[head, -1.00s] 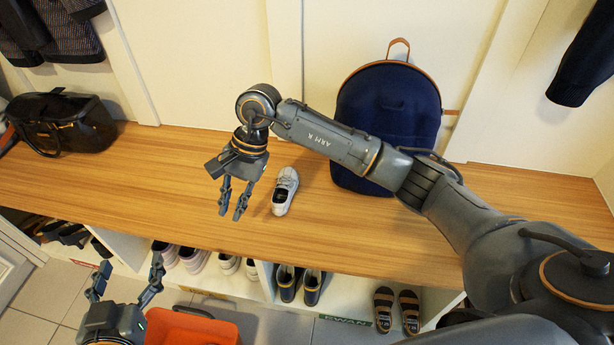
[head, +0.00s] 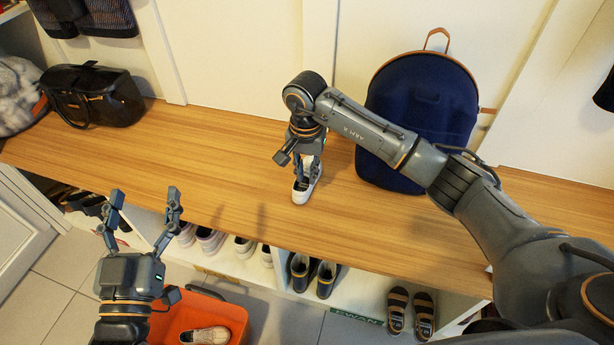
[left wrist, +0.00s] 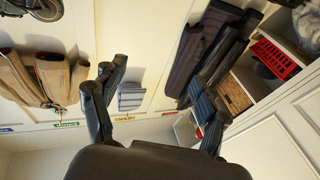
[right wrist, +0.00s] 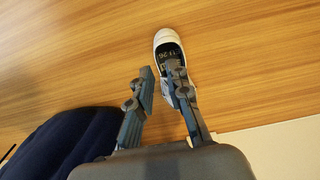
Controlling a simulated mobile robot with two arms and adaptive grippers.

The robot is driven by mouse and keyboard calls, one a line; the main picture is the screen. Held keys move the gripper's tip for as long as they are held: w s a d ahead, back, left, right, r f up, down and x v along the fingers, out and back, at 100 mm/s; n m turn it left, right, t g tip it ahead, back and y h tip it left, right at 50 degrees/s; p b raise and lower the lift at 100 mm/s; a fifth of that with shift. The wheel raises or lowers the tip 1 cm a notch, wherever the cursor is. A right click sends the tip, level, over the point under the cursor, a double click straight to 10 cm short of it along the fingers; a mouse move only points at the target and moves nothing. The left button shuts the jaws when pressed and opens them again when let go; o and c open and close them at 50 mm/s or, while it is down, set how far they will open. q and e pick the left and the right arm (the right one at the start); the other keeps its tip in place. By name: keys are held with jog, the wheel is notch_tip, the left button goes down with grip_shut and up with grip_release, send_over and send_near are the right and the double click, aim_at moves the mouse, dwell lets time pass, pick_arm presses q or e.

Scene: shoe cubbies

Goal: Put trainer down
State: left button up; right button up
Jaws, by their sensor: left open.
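A pale trainer (head: 301,196) with a dark inside stands on the wooden bench (head: 230,150). It also shows in the right wrist view (right wrist: 168,38). My right gripper (head: 307,168) points down at it. In the right wrist view, one finger overlaps the shoe's opening and the other is left of the shoe. A gap shows between the fingers, but whether they pinch the shoe is unclear. My left gripper (head: 144,193) is open and empty in front of the bench. Another pale shoe (head: 206,335) lies in the orange crate (head: 236,312) on the floor.
A navy backpack (head: 424,105) stands right of my right gripper against the wall. A black handbag (head: 95,95) sits at the bench's left end. Several shoes, including dark boots (head: 315,275) and sandals (head: 410,312), fill the cubbies below. The bench's middle left is clear.

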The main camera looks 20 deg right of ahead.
jog(key=f, duration=0.2)
jog(key=f+b, duration=0.1)
jog(key=f, duration=0.1)
jog(key=shift+s+f+b, duration=0.2)
jog(key=shift+f+b, duration=0.1)
jog(key=shift+f, duration=0.2)
pick_arm(q)
jog(key=s+r+t+h, duration=0.1)
jog(key=s+r+t, duration=0.2)
jog(key=r, duration=0.3)
jog(key=shift+r+t+h, duration=0.3)
jog(key=shift+r+t, duration=0.05)
jog(key=shift+t, duration=0.45)
pick_arm(e)
grip_shut()
pick_arm(q)
jog(key=shift+d, duration=0.1)
